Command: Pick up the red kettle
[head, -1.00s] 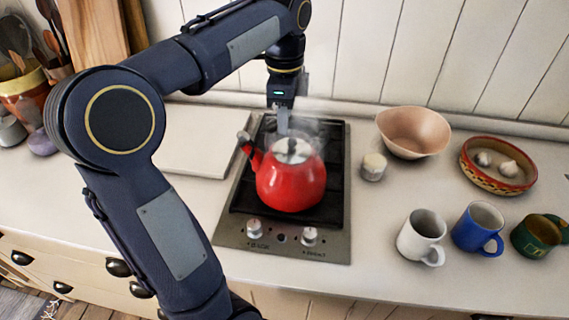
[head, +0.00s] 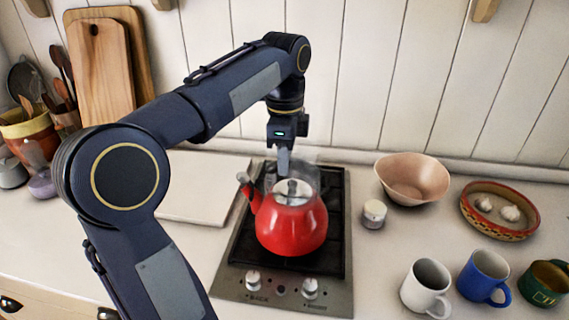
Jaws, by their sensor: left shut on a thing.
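The red kettle (head: 291,226) is over the dark hob (head: 336,245) in the middle of the head view. It is upright, with a silver lid and a dark-tipped spout pointing left. My left gripper (head: 284,170) comes down from above and is shut on the kettle's handle, which arches over the lid and is hard to make out. The kettle looks slightly raised off the hob, but the gap under it is not clearly visible. My right gripper is not in view.
White (head: 424,290), blue (head: 482,280) and green (head: 541,284) mugs stand in front. A pale board (head: 200,195) lies left; cutting boards lean behind.

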